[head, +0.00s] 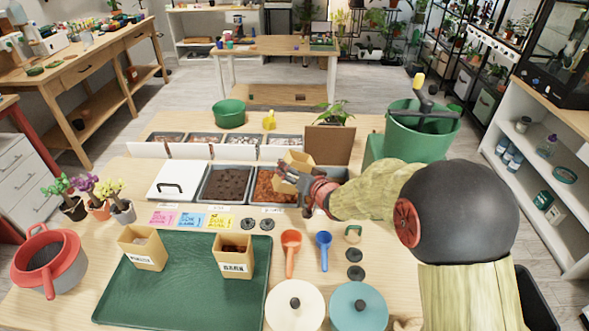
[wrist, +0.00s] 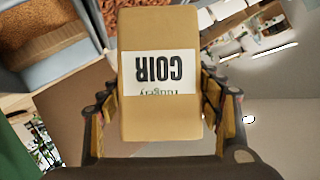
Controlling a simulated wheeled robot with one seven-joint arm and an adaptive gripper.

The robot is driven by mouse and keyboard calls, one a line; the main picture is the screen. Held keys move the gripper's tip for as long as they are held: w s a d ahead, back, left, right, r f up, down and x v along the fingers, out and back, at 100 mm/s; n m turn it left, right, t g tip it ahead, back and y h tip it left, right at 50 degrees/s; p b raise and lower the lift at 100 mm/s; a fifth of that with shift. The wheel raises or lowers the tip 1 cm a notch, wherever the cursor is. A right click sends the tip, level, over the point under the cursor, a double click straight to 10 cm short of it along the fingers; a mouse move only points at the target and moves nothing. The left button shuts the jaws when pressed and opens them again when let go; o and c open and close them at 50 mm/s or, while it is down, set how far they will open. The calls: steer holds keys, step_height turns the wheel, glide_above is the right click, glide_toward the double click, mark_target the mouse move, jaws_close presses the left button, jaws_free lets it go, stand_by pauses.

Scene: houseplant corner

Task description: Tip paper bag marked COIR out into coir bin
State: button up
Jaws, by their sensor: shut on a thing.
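My gripper (head: 286,174) is shut on the paper bag marked COIR (wrist: 160,30).
A dark soil bin (head: 228,184) and a white-lidded bin (head: 178,183) stand to the left. Two other paper bags (head: 142,248) (head: 232,258) stand on the green tray (head: 185,300). A brown box (head: 329,143) and a green bucket (head: 420,140) stand behind and right.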

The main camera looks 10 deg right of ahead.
steer(key=shift+a+f+m+y+p, duration=0.15)
steer(key=shift+m+y+p, duration=0.2)
steer(key=shift+m, duration=0.2)
steer(key=shift+a+f+m+y+p, duration=0.1)
steer(key=shift+m+y+p, duration=0.2)
steer(key=shift+m, duration=0.25)
step_height(320, 180, down, 2)
steer(key=m+t+y+b, duration=0.1)
steer(key=m+y+b, duration=0.1)
steer(key=m, duration=0.1)
steer(key=shift+m, duration=0.3)
steer(key=shift+d+f+m+t+y, duration=0.25)
steer(key=shift+f+m+t+y, duration=0.25)
steer(key=shift+m, duration=0.7)
steer(key=shift+f, duration=0.1)
